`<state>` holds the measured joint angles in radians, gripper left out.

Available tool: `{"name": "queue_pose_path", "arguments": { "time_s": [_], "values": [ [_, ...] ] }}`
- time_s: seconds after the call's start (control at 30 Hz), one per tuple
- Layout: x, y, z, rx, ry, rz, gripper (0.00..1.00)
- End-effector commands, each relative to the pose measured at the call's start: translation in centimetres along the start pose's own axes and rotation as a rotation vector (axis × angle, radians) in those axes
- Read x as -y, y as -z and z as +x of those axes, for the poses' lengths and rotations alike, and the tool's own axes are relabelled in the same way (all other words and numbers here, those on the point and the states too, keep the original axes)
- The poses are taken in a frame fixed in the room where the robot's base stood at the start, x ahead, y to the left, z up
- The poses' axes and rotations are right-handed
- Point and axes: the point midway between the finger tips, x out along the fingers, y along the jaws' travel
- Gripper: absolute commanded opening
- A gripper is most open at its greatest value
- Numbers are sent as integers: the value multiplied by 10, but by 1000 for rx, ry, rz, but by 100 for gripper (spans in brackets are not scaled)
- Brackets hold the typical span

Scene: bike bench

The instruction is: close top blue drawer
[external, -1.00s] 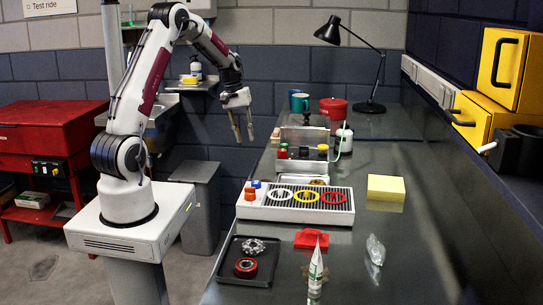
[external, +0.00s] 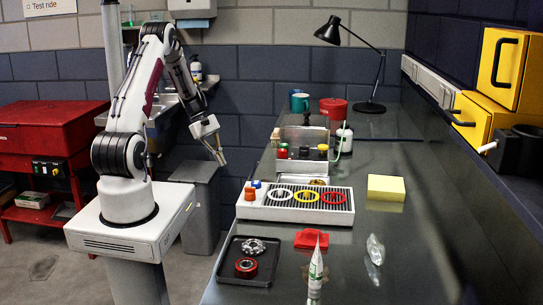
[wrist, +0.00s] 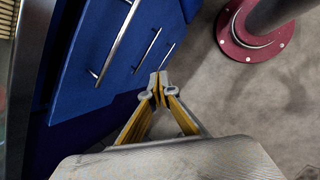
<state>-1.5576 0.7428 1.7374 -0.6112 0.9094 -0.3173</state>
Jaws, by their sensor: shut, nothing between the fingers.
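The blue drawer unit shows in the wrist view, with several drawer fronts and silver bar handles. In the external view my gripper (external: 221,161) points down, left of the bench and above a grey bin. The drawers are hidden there.
The grey bench (external: 400,240) holds a drip tray with coloured rings (external: 296,203), a black tray (external: 229,275), a red item (external: 311,239) and a yellow block (external: 385,188). A grey bin (external: 200,205) stands between my base and the bench. Bare floor shows in the wrist view.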

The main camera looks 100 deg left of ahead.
Motion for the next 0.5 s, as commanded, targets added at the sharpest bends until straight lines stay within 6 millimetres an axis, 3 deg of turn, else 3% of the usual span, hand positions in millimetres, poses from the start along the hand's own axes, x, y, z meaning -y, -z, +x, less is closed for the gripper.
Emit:
{"name": "queue_pose_path", "arguments": {
  "time_s": [0.27,0.5],
  "values": [
    [2,10,20,141,-154,-447,0],
    [-23,6,20,225,-248,-700,0]
  ]
}}
